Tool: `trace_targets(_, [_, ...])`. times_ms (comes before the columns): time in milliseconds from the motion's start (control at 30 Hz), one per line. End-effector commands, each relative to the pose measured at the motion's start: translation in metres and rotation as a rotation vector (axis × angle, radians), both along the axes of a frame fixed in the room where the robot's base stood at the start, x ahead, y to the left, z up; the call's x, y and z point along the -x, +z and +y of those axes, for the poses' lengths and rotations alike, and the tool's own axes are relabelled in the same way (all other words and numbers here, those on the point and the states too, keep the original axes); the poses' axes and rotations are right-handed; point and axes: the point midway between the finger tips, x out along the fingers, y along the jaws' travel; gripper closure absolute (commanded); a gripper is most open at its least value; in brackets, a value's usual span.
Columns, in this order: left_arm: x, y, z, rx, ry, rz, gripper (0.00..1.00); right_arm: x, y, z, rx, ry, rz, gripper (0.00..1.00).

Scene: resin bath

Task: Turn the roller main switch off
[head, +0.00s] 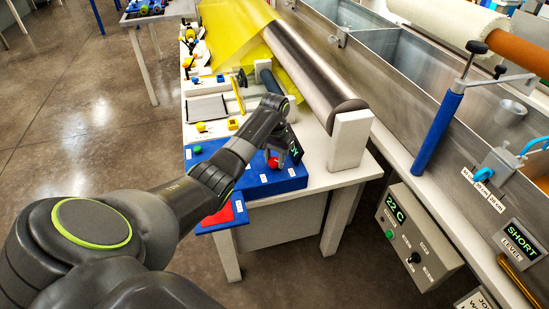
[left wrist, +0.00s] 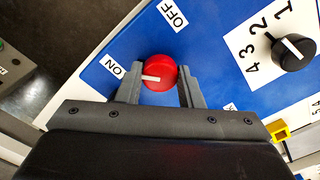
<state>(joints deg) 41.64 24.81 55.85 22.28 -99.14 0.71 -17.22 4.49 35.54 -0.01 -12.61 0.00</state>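The roller main switch is a red round knob (left wrist: 160,74) on a blue panel (left wrist: 215,80). Its white mark points left, towards the ON label (left wrist: 113,68); the OFF label (left wrist: 172,14) is above the knob. In the left wrist view my left gripper (left wrist: 161,72) has one finger on each side of the knob, apparently touching it. In the head view the red knob (head: 272,162) is partly hidden by my left gripper (head: 277,155), on the blue panel (head: 262,181) at the table's front end. My right gripper is not in view.
A black dial (left wrist: 293,52) with numbers sits right of the knob in the left wrist view. A green button (head: 197,149) is on the same panel, and a red patch (head: 218,214) lies in front. The metal roller (head: 310,75) and its white support (head: 349,140) stand behind right.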

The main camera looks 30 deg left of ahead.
Motion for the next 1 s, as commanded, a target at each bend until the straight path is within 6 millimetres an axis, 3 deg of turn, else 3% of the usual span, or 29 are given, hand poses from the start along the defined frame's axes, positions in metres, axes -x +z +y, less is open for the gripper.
trace_targets(467, [0.000, 0.003, 0.000, 0.000, -0.088, 0.000, 0.89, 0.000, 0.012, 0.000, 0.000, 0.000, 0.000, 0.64])
trace_targets(1000, [-0.001, 0.004, 0.000, 0.001, -0.554, -0.002, 0.89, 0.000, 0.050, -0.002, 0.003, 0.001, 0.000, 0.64])
